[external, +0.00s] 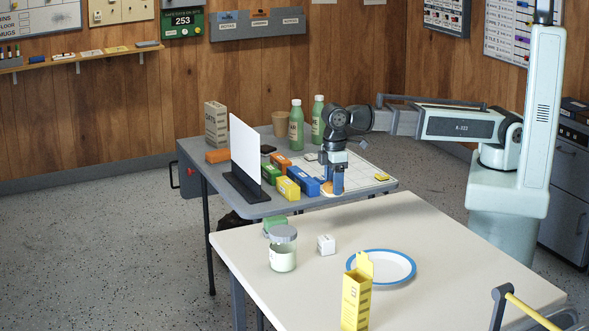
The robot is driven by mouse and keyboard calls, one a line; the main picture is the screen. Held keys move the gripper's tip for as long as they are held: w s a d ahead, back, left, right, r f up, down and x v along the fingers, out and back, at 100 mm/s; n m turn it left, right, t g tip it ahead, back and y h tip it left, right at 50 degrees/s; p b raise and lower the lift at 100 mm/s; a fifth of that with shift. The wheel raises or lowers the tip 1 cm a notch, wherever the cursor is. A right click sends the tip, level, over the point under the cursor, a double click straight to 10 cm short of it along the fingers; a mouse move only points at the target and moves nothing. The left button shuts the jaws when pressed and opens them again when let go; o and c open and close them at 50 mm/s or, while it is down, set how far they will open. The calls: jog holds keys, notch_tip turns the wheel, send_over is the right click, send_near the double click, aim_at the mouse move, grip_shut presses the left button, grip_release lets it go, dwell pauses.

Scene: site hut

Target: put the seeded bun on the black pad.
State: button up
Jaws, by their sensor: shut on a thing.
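My gripper (331,190) points down at the front edge of the grey table, with its blue fingers low over the white gridded sheet. It is shut on a small tan-orange thing, which looks like the seeded bun (326,193); the fingers hide most of it, and I cannot tell whether it touches the table. A small dark item (267,149) shows behind the white upright panel, among the boxes. I cannot tell whether it is the black pad.
Blue (305,181), yellow (288,188) and orange (281,163) boxes stand left of my gripper, beside the white panel (245,150). Green bottles (296,125) stand behind. The cream table (430,225) in front holds a blue-rimmed plate (381,267), a jar (282,250) and a yellow carton (356,297).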

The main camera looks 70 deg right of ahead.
jog(key=w+d+m, duration=0.3)
jog(key=w+d, duration=0.7)
jog(key=d, duration=0.5)
jog(key=w+d+r+m, duration=0.1)
jog(key=w+d+m, duration=0.2)
jog(key=w+d, duration=0.85)
jog(key=w+d+m, duration=0.3)
jog(key=w+d, duration=0.4)
jog(key=d, duration=1)
jog(key=r+m, duration=0.1)
jog(key=m, duration=0.6)
send_over(265, 148)
jog(key=shift+d+f, duration=0.15)
jog(key=shift+f, duration=4.6)
jog(key=shift+f, duration=0.1)
jog(key=o, duration=1.1)
jog(key=shift+c, duration=0.2)
notch_tip(265, 148, up, 12)
